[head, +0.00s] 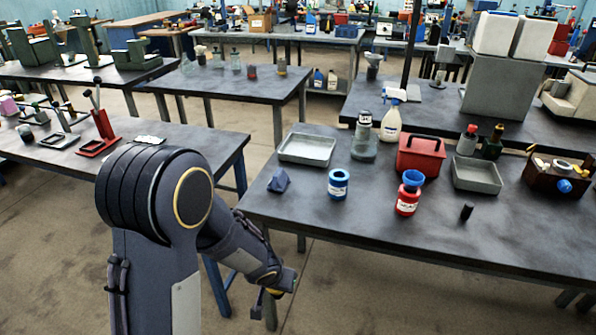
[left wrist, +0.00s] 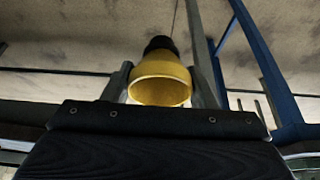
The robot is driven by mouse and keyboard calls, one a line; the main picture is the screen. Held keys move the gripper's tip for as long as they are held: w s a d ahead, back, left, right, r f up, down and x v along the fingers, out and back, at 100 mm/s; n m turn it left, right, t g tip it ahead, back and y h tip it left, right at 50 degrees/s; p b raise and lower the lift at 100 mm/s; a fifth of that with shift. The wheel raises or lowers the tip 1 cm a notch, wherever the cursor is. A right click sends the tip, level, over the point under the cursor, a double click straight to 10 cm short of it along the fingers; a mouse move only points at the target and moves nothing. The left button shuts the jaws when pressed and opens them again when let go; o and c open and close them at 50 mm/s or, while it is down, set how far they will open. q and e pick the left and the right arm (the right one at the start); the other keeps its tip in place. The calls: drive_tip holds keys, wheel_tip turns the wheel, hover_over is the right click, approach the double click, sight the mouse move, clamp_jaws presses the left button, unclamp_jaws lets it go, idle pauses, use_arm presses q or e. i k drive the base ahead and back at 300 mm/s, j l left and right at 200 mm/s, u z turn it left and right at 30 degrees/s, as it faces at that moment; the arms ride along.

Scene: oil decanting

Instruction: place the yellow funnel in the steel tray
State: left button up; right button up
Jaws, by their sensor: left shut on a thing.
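The yellow funnel (left wrist: 160,82) is between the two fingers of my left gripper (left wrist: 165,85), its wide mouth facing the wrist camera. A shallow metal-grey tray (head: 283,157) stands at the table's back left. A second, deeper grey tray (head: 477,187) stands further right. Both look empty. My right gripper is not in view.
On the table (head: 390,235) stand a blue container (head: 338,186), a red bottle (head: 406,205) with a blue funnel (head: 414,177), a red toolbox (head: 420,160), a dark blue block (head: 279,181) and a small black cylinder (head: 466,212). A white spray bottle (head: 391,122) stands behind. The front is mostly clear.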

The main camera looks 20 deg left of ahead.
sight(308, 151)
drive_tip(key=j+z, duration=0.3)
drive_tip(key=j, duration=0.45)
drive_tip(key=j+z, duration=0.3)
drive_tip(key=j, duration=0.45)
